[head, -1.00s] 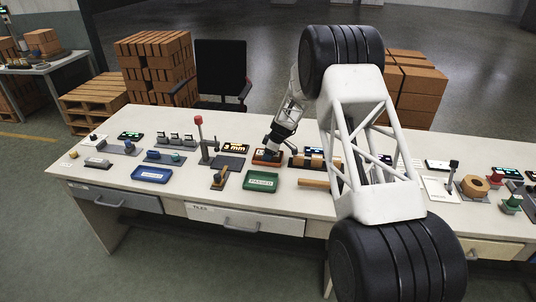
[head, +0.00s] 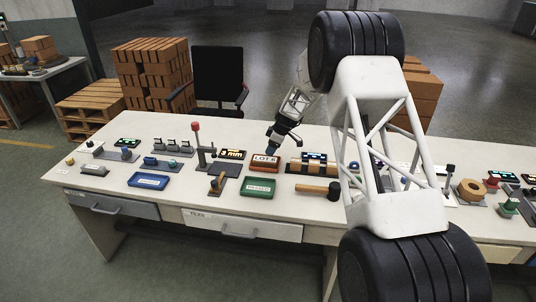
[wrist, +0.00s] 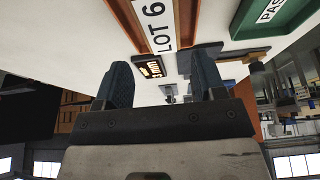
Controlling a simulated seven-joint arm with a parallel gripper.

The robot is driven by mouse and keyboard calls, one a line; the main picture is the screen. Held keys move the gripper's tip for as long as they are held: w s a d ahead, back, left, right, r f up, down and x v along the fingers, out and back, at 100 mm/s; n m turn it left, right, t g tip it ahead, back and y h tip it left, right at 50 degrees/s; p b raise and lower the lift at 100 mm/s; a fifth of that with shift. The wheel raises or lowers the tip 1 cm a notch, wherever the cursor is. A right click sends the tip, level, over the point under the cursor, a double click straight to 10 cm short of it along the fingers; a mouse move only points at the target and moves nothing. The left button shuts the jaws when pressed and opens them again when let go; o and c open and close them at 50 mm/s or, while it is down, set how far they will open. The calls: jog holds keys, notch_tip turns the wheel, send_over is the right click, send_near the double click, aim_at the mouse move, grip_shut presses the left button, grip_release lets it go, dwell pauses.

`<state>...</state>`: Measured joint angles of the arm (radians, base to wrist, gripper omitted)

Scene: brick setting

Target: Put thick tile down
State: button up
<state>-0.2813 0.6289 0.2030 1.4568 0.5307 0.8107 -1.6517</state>
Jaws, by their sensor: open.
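My gripper (head: 271,149) hangs above the back edge of the orange LOT 6 tray (head: 265,169). In the wrist view its two blue-grey fingers (wrist: 161,85) are apart with nothing between them. The tray also shows in the wrist view, cut off at the top (wrist: 183,14). I cannot pick out a thick tile for certain in either view. The green PASSED tray (head: 259,195) lies just in front of the orange one, and the blue tray (head: 148,188) is further left.
A lever stand with a red knob (head: 196,128) rises left of the LOT 6 tray, beside a lit display (head: 232,154). A wooden mallet (head: 318,188) lies right of the green tray. My arm hides part of the bench (head: 85,163) at right.

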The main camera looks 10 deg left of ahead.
jog(key=shift+v, duration=2.2)
jog(key=s+d+r+m+t+h, duration=0.1)
jog(key=s+d+r+m, duration=0.4)
jog(key=s+d+r, duration=0.7)
jog(key=s+d+r+m+h, duration=0.1)
jog(key=s+d+r+m, duration=0.3)
jog(key=s+d+r, duration=0.85)
jog(key=s+d+m, duration=0.2)
jog(key=s+m, duration=0.1)
jog(key=s, duration=1)
jog(key=s+d+m+t+h, duration=0.1)
jog(key=s+d+m, duration=0.2)
jog(key=s, duration=1.1)
jog(key=s+d+m+h, duration=0.1)
jog(key=s+d+m, duration=0.2)
jog(key=s, duration=1)
jog(key=shift+s+d+t, duration=0.2)
jog(key=shift+s+t, duration=0.05)
jog(key=shift+t, duration=0.05)
jog(key=shift+r+h, duration=0.1)
jog(key=shift+h, duration=0.2)
